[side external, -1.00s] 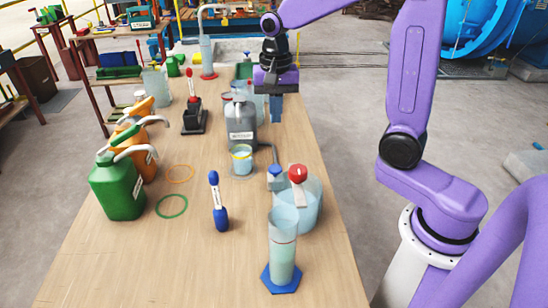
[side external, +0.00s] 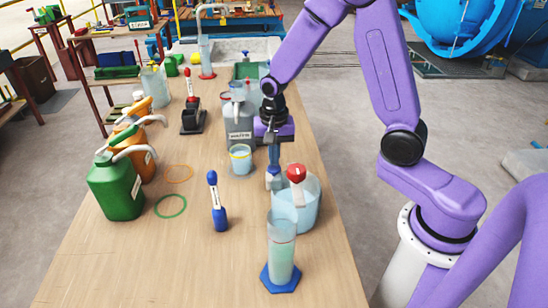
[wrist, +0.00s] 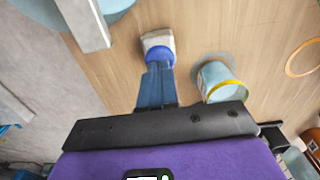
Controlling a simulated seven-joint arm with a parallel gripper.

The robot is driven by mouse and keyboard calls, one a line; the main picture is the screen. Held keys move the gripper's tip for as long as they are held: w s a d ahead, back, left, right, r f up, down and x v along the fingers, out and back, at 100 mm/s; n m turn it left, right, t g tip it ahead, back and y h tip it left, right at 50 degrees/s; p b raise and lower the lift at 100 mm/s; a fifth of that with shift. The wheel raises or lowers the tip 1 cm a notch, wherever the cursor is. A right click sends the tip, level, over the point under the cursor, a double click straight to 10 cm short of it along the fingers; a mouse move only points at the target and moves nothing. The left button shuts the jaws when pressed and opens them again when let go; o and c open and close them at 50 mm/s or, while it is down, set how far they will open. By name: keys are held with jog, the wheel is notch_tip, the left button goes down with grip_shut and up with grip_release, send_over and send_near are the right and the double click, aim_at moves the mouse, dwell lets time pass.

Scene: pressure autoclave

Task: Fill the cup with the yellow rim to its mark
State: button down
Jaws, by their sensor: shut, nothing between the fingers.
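The cup with the yellow rim (side external: 240,160) stands upright on a grey disc on the table, with pale blue in it; I cannot make out its mark. It also shows in the wrist view (wrist: 219,80), right of my fingers. My gripper (side external: 273,166) is shut and empty, pointing down just above a blue knob on a grey body (side external: 273,181). In the wrist view the closed fingertips (wrist: 158,68) lie close to the blue knob (wrist: 158,54); I cannot tell whether they touch it. The cup is beside the gripper, apart from it.
A clear tub with a red knob (side external: 296,172) and a tall cylinder on a blue base (side external: 281,255) stand nearby. A grey jug (side external: 238,128) is behind the cup. Green (side external: 116,190) and orange cans stand left.

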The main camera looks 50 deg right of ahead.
jog(key=shift+f, duration=0.5)
jog(key=shift+f, duration=0.1)
jog(key=shift+s+f, duration=0.2)
jog(key=shift+f, duration=0.95)
notch_tip(320, 180, up, 14)
jog(key=shift+w+r, duration=0.25)
dwell(0.6)
